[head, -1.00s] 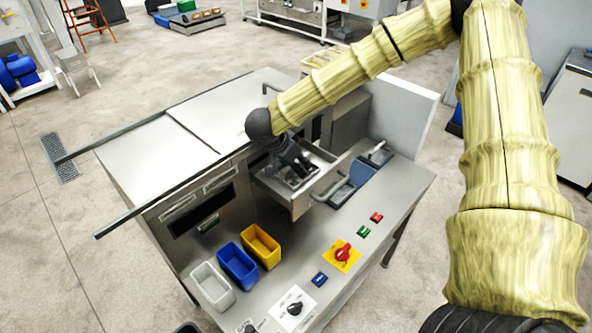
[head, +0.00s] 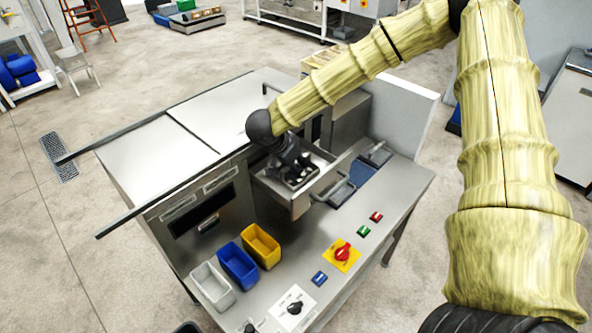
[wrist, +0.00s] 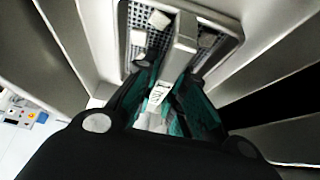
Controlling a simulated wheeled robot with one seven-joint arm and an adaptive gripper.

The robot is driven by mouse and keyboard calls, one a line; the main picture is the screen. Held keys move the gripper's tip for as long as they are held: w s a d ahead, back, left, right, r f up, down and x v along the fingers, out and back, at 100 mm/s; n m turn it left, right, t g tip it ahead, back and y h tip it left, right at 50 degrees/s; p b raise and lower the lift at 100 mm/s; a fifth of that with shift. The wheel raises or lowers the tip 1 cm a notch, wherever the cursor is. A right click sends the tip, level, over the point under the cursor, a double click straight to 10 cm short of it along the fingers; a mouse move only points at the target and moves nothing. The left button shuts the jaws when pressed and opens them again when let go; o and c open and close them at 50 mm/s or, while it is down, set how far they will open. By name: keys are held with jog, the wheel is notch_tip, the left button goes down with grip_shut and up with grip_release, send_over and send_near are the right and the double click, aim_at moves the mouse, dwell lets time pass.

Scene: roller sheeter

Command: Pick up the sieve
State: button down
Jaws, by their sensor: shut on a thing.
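The sieve (wrist: 224,50) shows in the wrist view as a dark perforated sheet within a pale metal rim, with a few pale lumps on it. A grey bar (wrist: 184,42) runs above it to between my fingers. My gripper (wrist: 160,98) is shut on this bar, which looks like the sieve's handle. In the head view my gripper (head: 298,172) reaches down into the open metal drawer (head: 302,205) at the machine's front. There my gripper and the drawer walls hide most of the sieve.
Drawer walls stand close around my gripper. A white, a blue (head: 238,265) and a yellow bin (head: 261,246) stand on the front ledge at the left. A red rotary switch (head: 343,252) and buttons lie to the right. A blue recess (head: 366,172) lies right of the drawer.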

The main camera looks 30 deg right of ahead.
jog(key=shift+b, duration=0.55)
notch_tip(320, 180, up, 10)
jog(key=shift+f+b, duration=0.1)
jog(key=shift+b, duration=1.1)
jog(key=shift+r, duration=0.3)
